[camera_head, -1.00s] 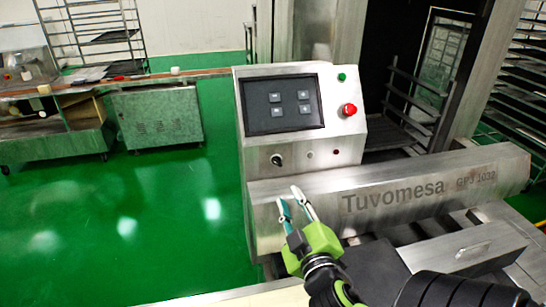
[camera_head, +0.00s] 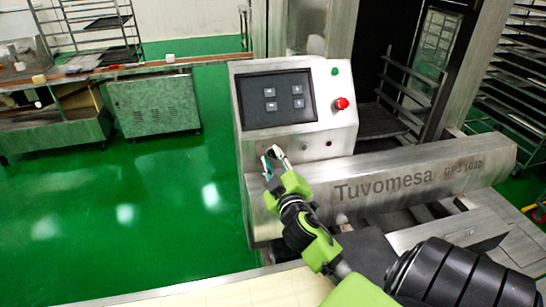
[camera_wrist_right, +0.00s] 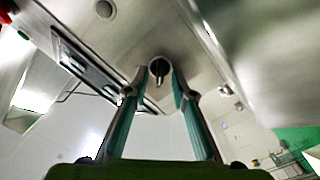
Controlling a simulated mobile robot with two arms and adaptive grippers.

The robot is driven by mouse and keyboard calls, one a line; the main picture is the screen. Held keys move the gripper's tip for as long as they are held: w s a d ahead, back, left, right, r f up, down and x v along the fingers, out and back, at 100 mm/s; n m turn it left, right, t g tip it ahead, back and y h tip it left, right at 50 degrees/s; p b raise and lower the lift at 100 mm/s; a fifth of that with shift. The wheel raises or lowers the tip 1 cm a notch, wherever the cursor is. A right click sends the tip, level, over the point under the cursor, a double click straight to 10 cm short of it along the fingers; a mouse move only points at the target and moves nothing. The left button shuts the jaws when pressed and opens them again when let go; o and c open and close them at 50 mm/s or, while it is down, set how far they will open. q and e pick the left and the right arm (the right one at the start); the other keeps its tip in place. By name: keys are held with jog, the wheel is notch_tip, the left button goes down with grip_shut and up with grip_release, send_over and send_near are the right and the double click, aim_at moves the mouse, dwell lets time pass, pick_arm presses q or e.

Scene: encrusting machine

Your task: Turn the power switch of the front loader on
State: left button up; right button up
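The steel control box (camera_head: 345,75) has a dark screen and stands above a long cover marked "Tuvomesa". Its power switch (camera_wrist_right: 158,68), a small round knob with a dark lever, shows in the right wrist view. In the head view the switch is mostly hidden behind my right gripper (camera_head: 271,153), which is at the lower left of the panel. In the wrist view my right gripper (camera_wrist_right: 158,78) has its two teal-padded fingers apart, one on each side of the switch. I cannot tell whether they touch it. My left gripper is not in view.
A red emergency button (camera_head: 342,103) and a green button (camera_head: 335,71) sit on the panel's right side. The long steel cover (camera_head: 440,175) runs right below the panel. The green floor (camera_head: 160,220) to the left is clear.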

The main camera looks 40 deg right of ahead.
jog(key=shift+c, duration=0.9)
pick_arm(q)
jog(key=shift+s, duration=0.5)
pick_arm(e)
grip_shut()
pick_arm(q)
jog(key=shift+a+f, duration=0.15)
pick_arm(e)
jog(key=shift+m, duration=1.4)
jog(key=m, duration=0.3)
jog(key=shift+s+d+r+m, duration=0.1)
jog(key=shift+d+m, duration=0.05)
jog(key=shift+m, duration=0.15)
jog(key=m+p, duration=0.1)
jog(key=m, duration=0.2)
jog(key=shift+m, duration=0.3)
jog(key=m+p, duration=0.1)
jog(key=m, duration=0.1)
jog(key=shift+d+m, duration=0.15)
jog(key=shift+m, duration=0.25)
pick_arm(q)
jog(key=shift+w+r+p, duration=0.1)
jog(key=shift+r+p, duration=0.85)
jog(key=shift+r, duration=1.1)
pick_arm(e)
jog(key=shift+s+d+m, duration=0.1)
jog(key=shift+m, duration=2.4)
